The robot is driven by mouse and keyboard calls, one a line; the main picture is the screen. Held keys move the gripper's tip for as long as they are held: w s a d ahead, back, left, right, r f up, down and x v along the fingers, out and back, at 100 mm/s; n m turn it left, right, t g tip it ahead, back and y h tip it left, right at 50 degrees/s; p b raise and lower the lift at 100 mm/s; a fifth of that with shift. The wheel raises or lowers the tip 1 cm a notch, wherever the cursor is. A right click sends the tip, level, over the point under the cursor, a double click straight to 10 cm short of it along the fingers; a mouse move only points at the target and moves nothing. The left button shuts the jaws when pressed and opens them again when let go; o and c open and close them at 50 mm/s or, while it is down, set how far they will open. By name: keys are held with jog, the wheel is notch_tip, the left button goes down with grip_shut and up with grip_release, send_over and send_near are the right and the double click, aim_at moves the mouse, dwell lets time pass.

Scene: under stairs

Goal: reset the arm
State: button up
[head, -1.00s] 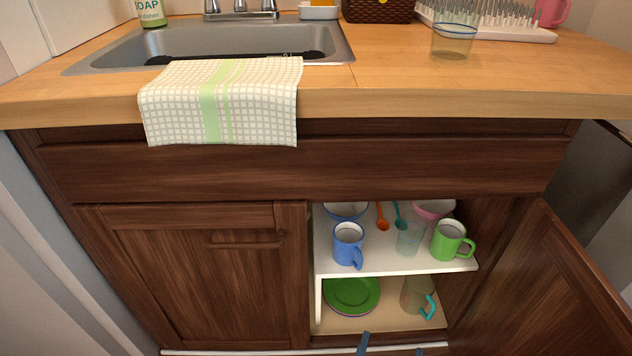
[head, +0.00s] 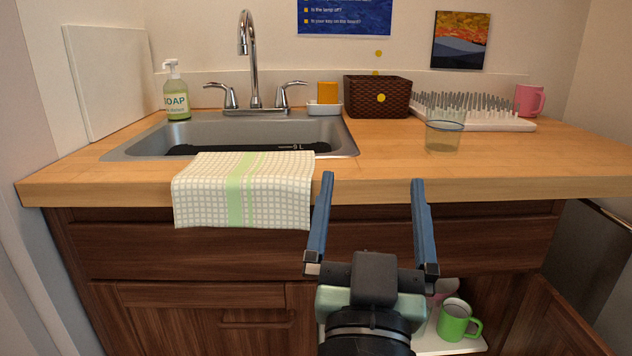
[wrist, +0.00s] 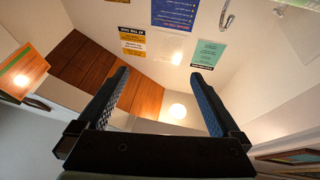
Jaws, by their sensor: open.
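My gripper (head: 371,185) is in the lower middle of the head view, in front of the counter's front edge. Its two blue fingers are spread wide and point up, with nothing between them. In the wrist view my gripper (wrist: 162,88) is also open and empty.
The wooden counter (head: 390,165) holds a clear cup (head: 444,138), a wicker basket (head: 376,97), a drying rack (head: 470,112), a pink mug (head: 529,100) and a soap bottle (head: 176,95). A checked towel (head: 245,190) hangs over the front edge near the sink (head: 140,145). The cabinet door (head: 565,315) stands open at right.

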jog(key=s+a+r+n+t+y, duration=0.1)
jog(key=s+a+r+t, duration=0.15)
jog(key=r, duration=0.35)
jog(key=s+a+r+t+y, duration=0.1)
jog(key=s+r, duration=0.3)
jog(key=r, duration=0.2)
jog(key=s+a+r+n+t+y, duration=0.1)
jog(key=s+a+r+y, duration=0.15)
jog(key=r, duration=0.45)
notch_tip(320, 180, up, 37)
jog(key=p, duration=3.8)
jog(key=shift+s+d+r+h, duration=0.15)
jog(key=shift+s+d+h, duration=0.05)
jog(key=shift+s+h, duration=0.2)
